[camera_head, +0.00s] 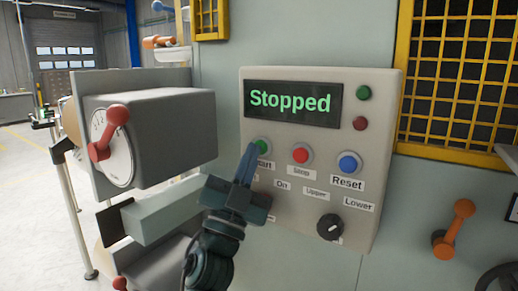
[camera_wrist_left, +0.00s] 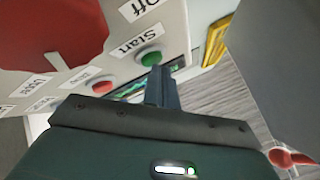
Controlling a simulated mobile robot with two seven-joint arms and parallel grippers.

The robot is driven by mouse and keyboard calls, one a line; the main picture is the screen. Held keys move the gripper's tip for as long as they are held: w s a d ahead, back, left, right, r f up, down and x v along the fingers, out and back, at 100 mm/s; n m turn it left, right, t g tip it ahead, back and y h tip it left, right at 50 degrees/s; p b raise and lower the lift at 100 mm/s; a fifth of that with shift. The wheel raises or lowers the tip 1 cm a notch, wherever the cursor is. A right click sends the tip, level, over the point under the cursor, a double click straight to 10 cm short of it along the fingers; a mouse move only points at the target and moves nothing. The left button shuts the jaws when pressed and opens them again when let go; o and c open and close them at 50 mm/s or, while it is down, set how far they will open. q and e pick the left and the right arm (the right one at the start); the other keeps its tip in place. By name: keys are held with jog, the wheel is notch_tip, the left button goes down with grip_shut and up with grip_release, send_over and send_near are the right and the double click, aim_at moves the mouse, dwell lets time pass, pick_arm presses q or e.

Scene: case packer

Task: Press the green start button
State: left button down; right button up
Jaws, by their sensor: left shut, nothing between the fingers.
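The green start button (camera_head: 263,147) is on the light control panel (camera_head: 385,110), at the left end of a row of three. My left gripper (camera_head: 250,153) is shut and empty, its fingertips just in front of the button's left side and partly covering its label. The panel display (camera_head: 292,102) reads "Stopped". My right gripper is not in view.
A red stop button (camera_head: 300,154) and a blue reset button (camera_head: 348,163) sit right of the green one. A black knob (camera_head: 330,227) is below. A grey box with a red handle (camera_head: 112,130) stands out at left. An orange handle (camera_head: 455,228) is at right.

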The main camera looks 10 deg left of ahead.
pick_arm(q)
jog(key=shift+w+d, duration=0.1)
jog(key=shift+w, duration=0.15)
jog(key=shift+s, duration=0.1)
dwell(0.4)
jog(key=shift+s+a, duration=0.3)
jog(key=shift+s, duration=0.45)
jog(key=s, duration=0.1)
jog(key=s+a+p, duration=0.1)
jog(key=s, duration=0.2)
jog(key=shift+s+a+p, duration=0.35)
jog(key=shift+p, duration=0.05)
